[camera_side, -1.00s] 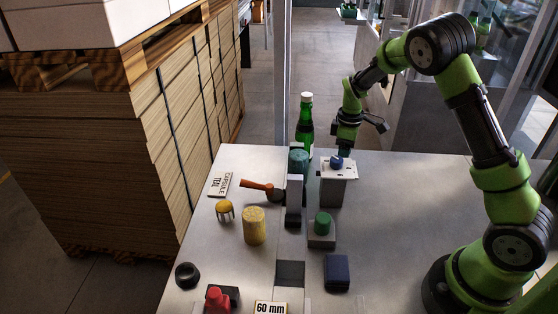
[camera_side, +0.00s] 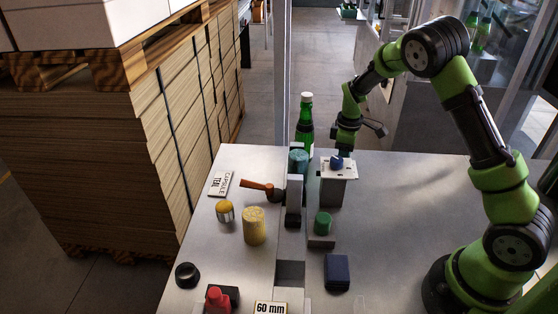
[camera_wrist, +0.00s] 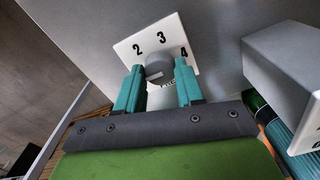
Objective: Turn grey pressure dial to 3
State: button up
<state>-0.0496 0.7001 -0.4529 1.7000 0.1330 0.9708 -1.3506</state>
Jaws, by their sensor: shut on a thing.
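The grey pressure dial (camera_wrist: 158,66) sits on a white plate (camera_wrist: 126,48) marked 2, 3 and 4 in the wrist view. My gripper (camera_wrist: 159,72) has its two teal fingers on either side of the dial, closed on it. The 3 is just above the dial, the 2 to its left and the 4 to its right. A pointer mark on the dial cannot be made out, and lettering below it is partly hidden. In the side view my gripper (camera_side: 344,151) is at the rear of a grey box with a white top (camera_side: 350,170); the grey dial cannot be made out there.
A green bottle (camera_side: 305,125) and a teal cylinder (camera_side: 298,161) stand to the left. A green knob (camera_side: 323,222) is nearer the front.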

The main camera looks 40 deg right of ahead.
jog(key=m, duration=1.1)
jog(key=shift+m, duration=0.3)
jog(key=m, duration=1.1)
jog(key=shift+m, duration=0.4)
jog(key=o, duration=1.1)
jog(key=shift+c, duration=0.2)
jog(key=shift+r, duration=0.15)
